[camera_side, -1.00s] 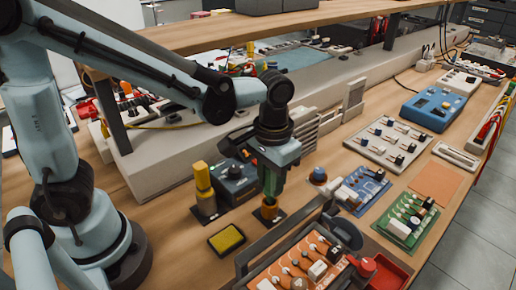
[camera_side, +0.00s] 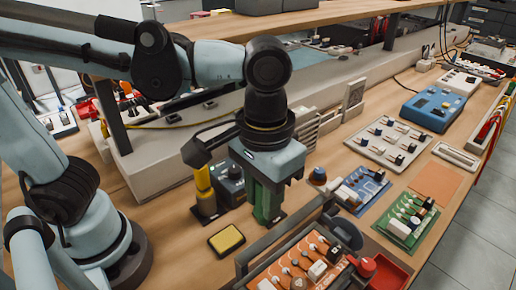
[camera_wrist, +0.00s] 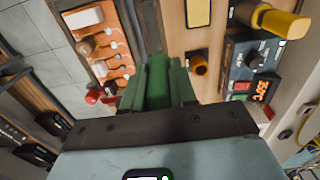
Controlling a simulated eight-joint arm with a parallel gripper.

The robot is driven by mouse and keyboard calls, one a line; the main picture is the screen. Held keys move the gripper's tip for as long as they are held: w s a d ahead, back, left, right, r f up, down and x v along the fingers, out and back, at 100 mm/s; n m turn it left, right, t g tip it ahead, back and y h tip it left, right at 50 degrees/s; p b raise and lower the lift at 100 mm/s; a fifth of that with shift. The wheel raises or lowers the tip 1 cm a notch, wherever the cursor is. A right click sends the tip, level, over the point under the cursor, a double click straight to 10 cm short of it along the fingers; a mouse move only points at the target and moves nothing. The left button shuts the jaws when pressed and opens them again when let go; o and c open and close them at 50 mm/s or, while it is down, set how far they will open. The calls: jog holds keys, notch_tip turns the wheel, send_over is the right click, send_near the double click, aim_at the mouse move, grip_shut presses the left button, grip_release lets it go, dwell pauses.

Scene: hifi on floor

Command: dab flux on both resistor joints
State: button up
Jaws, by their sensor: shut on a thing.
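My gripper (camera_side: 266,212) points down over the bench and is shut on a green cylindrical thing (camera_wrist: 158,84), probably the flux pen. In the wrist view it sits between the green-looking fingers; its tip cannot be made out. An orange board (camera_side: 318,246) with white and dark parts lies in a dark holder to the right of and nearer than my gripper. It also shows in the wrist view (camera_wrist: 120,60), upper left. Which parts are the resistor joints is too small to tell. An orange-brown round cup (camera_wrist: 200,62) stands apart from the held thing.
A yellow sponge (camera_side: 226,240) lies left of my gripper. A yellow-handled tool in its stand (camera_side: 204,188) and a dark station with a display (camera_wrist: 262,88) are close by. A red tray (camera_side: 390,272), blue board (camera_side: 362,188) and green board (camera_side: 408,217) lie right.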

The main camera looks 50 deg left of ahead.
jog(key=d+r, duration=0.2)
jog(key=d, duration=0.5)
jog(key=shift+w+d+f, duration=0.1)
jog(key=shift+w+f, duration=0.05)
jog(key=shift+f, duration=1.9)
jog(key=shift+f, duration=0.35)
dwell(0.5)
notch_tip(320, 180, up, 4)
jog(key=shift+r, duration=0.25)
dwell(0.4)
jog(key=shift+f, duration=0.1)
